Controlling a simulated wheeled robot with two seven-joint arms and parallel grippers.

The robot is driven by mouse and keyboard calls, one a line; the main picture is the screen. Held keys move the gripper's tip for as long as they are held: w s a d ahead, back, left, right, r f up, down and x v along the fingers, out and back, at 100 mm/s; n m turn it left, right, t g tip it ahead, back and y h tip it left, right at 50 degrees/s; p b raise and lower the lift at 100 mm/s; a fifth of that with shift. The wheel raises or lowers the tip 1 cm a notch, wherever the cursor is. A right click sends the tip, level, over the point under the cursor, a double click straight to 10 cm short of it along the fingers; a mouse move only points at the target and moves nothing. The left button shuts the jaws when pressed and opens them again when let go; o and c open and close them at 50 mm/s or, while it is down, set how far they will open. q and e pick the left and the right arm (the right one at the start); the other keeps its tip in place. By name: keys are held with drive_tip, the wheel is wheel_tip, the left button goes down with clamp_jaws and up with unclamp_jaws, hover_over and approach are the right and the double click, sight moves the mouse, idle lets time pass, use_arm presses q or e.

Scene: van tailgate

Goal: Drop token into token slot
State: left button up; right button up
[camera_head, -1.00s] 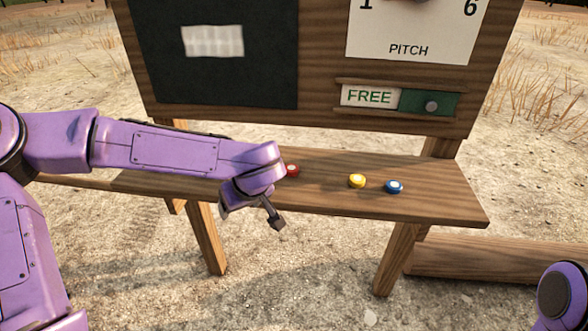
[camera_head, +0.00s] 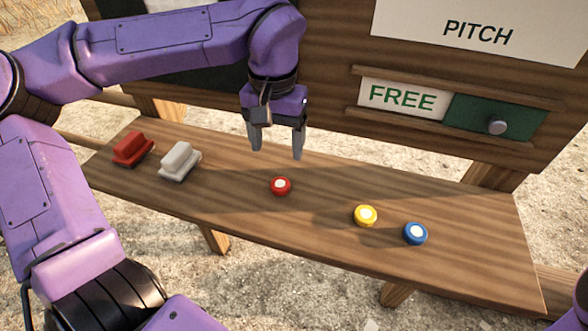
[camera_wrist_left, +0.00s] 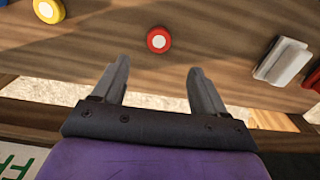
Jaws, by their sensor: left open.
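Three round discs with white centres, which look like tokens, lie on the wooden shelf (camera_head: 470,245): a red one (camera_head: 281,186), a yellow one (camera_head: 365,215) and a blue one (camera_head: 415,233). My left gripper (camera_head: 277,150) points down, open and empty, just above and behind the red disc. In the left wrist view the red disc (camera_wrist_left: 159,40) lies just beyond the open fingertips (camera_wrist_left: 158,68), in line with the gap between them. The yellow disc (camera_wrist_left: 48,10) is at the top left there. I cannot make out a token slot. My right gripper is out of view.
A red block (camera_head: 133,149) and a white block (camera_head: 180,161) with grips sit on the shelf's left part. Behind the shelf stands a wooden board with a FREE sign (camera_head: 402,97), a green slider with a knob (camera_head: 497,125) and a PITCH card (camera_head: 480,35).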

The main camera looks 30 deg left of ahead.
sight(279, 185)
use_arm(q)
drive_tip(key=f, duration=1)
drive_tip(key=shift+s+d+b, duration=0.2)
drive_tip(key=shift+s+b, duration=0.15)
drive_tip(key=shift+s, duration=0.05)
drive_tip(key=c, duration=1.2)
drive_tip(key=shift+r, duration=0.15)
drive_tip(key=shift+r, duration=0.35)
wheel_tip(279, 185, up, 3)
drive_tip(key=shift+s+d+f, duration=0.1)
drive_tip(key=s+d+r, duration=0.7)
drive_tip(key=s+r, duration=0.2)
drive_tip(key=s, duration=0.2)
drive_tip(key=shift+s+d+r+b, duration=0.15)
drive_tip(key=shift+s+b, duration=0.15)
drive_tip(key=shift+s, duration=0.05)
